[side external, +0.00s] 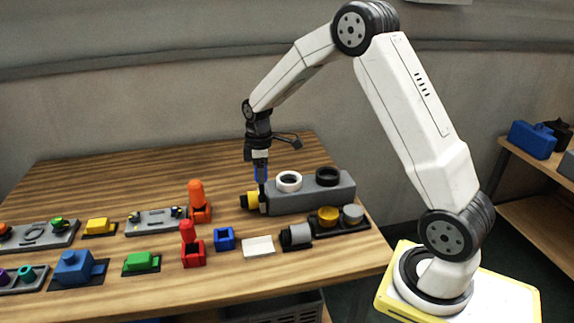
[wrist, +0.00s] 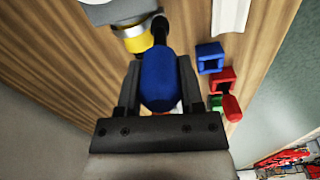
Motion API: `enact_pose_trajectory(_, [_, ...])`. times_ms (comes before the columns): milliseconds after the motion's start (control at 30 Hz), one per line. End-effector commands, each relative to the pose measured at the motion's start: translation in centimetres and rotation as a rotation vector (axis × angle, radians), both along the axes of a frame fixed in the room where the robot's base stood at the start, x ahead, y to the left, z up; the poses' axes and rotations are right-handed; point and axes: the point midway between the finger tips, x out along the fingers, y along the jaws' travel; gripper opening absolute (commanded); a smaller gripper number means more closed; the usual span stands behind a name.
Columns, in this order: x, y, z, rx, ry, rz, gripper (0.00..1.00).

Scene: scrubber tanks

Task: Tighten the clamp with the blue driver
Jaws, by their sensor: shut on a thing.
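My gripper (side external: 260,163) is shut on the blue driver (side external: 259,174), which points down, handle between the fingers. In the wrist view the blue handle (wrist: 158,82) sits between both fingers of my gripper (wrist: 157,78), and its dark shaft runs toward the clamp area. The grey tank (side external: 312,196) lies on the table with a yellow end piece (side external: 248,200) at its left end. A grey band, seemingly the clamp (side external: 263,206), sits beside the yellow piece. The driver tip is at or just above this band; whether it touches the screw is hidden.
A blue square holder (side external: 224,239), a red holder with a red-handled tool (side external: 193,252) and an orange tool (side external: 199,201) stand left of the tank. The table behind is clear.

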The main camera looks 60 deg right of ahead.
Motion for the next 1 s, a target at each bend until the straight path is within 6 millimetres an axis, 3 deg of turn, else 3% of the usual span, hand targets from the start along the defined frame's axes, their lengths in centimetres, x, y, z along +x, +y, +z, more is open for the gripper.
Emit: enact_pose_trajectory(1000, [0.02, -0.01, -1.01, 0.0, 0.0, 0.0, 0.0])
